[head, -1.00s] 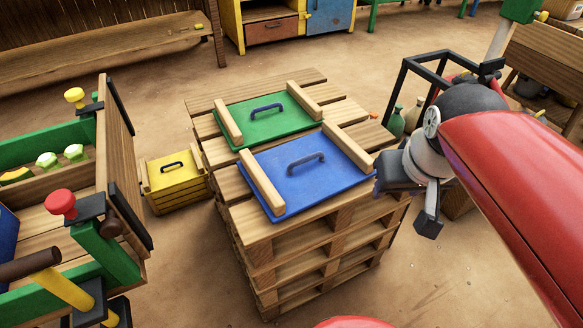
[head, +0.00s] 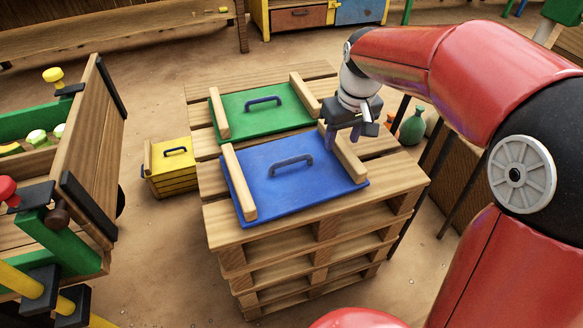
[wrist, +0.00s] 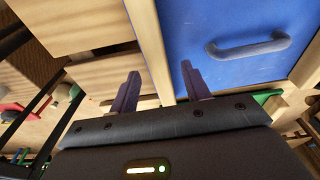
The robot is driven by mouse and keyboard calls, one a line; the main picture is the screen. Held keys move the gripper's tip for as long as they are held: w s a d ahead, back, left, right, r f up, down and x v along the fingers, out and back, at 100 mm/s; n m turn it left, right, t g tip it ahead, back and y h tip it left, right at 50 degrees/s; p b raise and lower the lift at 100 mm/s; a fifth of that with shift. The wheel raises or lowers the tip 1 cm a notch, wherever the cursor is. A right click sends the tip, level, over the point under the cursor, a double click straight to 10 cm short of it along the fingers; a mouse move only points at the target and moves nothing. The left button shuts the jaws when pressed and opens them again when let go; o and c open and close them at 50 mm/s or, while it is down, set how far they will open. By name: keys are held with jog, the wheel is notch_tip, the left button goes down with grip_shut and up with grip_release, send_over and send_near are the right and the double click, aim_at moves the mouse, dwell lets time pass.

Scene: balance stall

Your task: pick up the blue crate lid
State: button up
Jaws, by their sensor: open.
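The blue crate lid (head: 268,183) lies flat on top of a stack of wooden pallets, with a wooden batten along its left and right edges and a dark blue handle (head: 291,165) in its middle. In the wrist view the lid (wrist: 200,65) and its handle (wrist: 248,48) show at the upper right. My gripper (head: 343,140) is above the lid's right batten, to the right of the handle. In the wrist view its two fingers (wrist: 159,92) are apart with nothing between them. The handle is outside the fingers.
A green lid (head: 240,103) with battens lies just behind the blue one on the pallets (head: 320,228). A yellow crate (head: 171,180) stands on the floor to the left, near a wooden cart (head: 90,140). Green bottles (head: 412,128) stand right of the pallets.

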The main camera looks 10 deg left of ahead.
jog(key=shift+w+a+f, duration=0.1)
jog(key=shift+f, duration=0.6)
jog(key=shift+w+a+f, duration=0.1)
jog(key=shift+f, duration=0.55)
jog(key=shift+d, duration=0.1)
grip_shut()
jog(key=shift+r, duration=0.15)
